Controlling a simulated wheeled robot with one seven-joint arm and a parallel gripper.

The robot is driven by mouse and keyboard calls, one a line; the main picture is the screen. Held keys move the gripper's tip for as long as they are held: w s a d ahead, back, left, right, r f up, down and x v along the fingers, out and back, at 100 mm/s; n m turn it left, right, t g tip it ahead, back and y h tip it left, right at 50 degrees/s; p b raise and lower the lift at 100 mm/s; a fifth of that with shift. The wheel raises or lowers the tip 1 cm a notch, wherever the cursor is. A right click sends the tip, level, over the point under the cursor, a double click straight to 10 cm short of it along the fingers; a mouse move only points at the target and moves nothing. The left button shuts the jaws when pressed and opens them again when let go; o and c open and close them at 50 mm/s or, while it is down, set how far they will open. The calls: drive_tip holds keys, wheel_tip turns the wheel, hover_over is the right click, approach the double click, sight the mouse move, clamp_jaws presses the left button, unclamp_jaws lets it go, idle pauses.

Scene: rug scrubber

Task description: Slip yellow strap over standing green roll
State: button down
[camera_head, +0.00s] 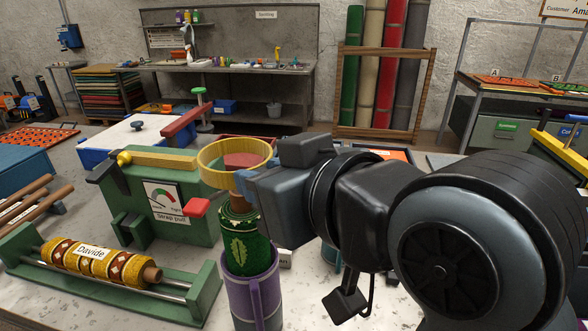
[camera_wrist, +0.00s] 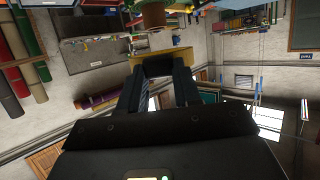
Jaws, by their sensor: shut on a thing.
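The green roll (camera_head: 245,240), patterned with a pale leaf, stands upright in a purple holder (camera_head: 255,295), its brown core showing at the top. The yellow strap (camera_head: 220,164) is a closed ring held above the roll, roughly level. My gripper (camera_head: 248,180) is shut on the ring's right side. In the head view the ring appears over the core's upper end, but I cannot tell whether the core passes into it.
A green strap-pull machine (camera_head: 165,200) with a dial and red lever stands left of the ring, close by. A yellow roll labelled Davide (camera_head: 90,258) lies in a green cradle at front left. A bench (camera_head: 235,80) stands at the back.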

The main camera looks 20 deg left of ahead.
wheel_tip(320, 180, down, 12)
drive_tip(key=b, duration=0.4)
drive_tip(key=shift+r, duration=0.15)
drive_tip(key=shift+f+b, duration=1.45)
drive_tip(key=shift+f, duration=0.75)
drive_tip(key=c, duration=0.7)
unclamp_jaws()
drive_tip(key=shift+d, duration=0.15)
